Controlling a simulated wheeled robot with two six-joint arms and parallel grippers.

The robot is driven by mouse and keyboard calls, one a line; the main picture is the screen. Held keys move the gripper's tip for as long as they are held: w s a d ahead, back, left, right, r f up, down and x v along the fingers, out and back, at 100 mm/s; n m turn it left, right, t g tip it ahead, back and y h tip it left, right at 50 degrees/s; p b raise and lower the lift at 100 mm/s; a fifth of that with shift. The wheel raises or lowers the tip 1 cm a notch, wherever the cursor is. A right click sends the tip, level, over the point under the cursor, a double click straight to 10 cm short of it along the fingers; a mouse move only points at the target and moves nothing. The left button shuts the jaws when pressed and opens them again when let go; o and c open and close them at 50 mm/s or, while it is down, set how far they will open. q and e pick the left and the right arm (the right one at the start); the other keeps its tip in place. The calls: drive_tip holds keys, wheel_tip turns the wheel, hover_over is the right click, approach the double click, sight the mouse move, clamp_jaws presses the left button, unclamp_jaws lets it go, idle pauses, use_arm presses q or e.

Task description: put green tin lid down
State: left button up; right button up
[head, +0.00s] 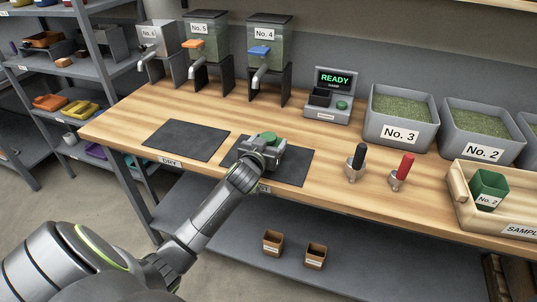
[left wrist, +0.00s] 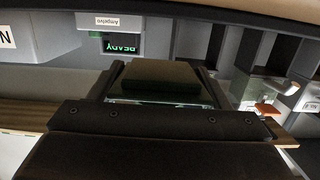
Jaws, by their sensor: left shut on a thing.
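My left gripper (head: 268,146) is shut on the green tin lid (head: 268,138), over the right dark mat (head: 288,168). In the left wrist view the lid (left wrist: 160,76) sits between the fingers and looks dark olive in shadow. I cannot tell whether the lid touches the mat, since the gripper hides what is below it. A green tin (head: 488,189) labelled No. 2 stands in the wooden sample tray (head: 463,200) at the right. My right gripper is not in view.
The left dark mat (head: 187,140) is empty. A black-handled tool (head: 357,160) and a red-handled tool (head: 402,171) stand right of the gripper. Behind are a machine reading READY (head: 333,95), a grey bin No. 3 (head: 400,115), and dispensers along the back.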

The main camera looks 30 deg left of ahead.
use_arm(q)
drive_tip(key=shift+f, duration=2.05)
drive_tip(key=shift+f+b, duration=0.1)
drive_tip(key=shift+b, duration=0.2)
drive_tip(key=o, duration=1)
drive_tip(key=shift+c, duration=0.2)
drive_tip(key=shift+s+d, duration=0.1)
drive_tip(key=shift+s, duration=0.2)
drive_tip(key=v, duration=1.1)
drive_tip(key=shift+s, duration=0.2)
drive_tip(key=shift+d, duration=0.1)
